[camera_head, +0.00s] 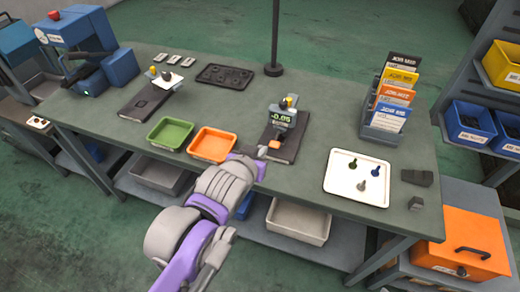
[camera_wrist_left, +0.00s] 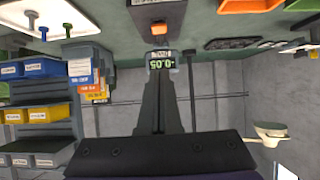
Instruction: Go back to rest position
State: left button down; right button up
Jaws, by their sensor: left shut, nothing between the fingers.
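My left gripper (camera_head: 264,153) is at the front edge of the workbench, in front of the measuring device (camera_head: 283,116) with a lit green display. It is shut and empty. In the left wrist view, which looks upside down, the shut dark fingers (camera_wrist_left: 163,95) point at that device's display (camera_wrist_left: 160,63). I cannot tell whether the fingertips touch the device. My right gripper is not in view.
The grey workbench (camera_head: 225,93) carries a green tray (camera_head: 171,133), an orange tray (camera_head: 212,144), a white tray (camera_head: 357,178) with small pins, and a card rack (camera_head: 385,122). An orange drawer cabinet (camera_head: 460,245) stands at the right. Green floor lies behind the bench.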

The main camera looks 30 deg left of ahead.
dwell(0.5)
pick_arm(q)
jog(key=s+d+f+m+g+h, duration=0.1)
jog(key=s+d+f+g, duration=0.2)
jog(key=s+f, duration=0.2)
jog(key=s+d+f+m+g+h, duration=0.1)
jog(key=s+d+f+g, duration=0.2)
jog(key=f, duration=0.6)
jog(key=shift+s+d+f+m+h, duration=0.3)
jog(key=shift+s+d, duration=0.35)
jog(key=shift+s, duration=0.25)
jog(key=shift+r, duration=0.1)
dwell(0.8)
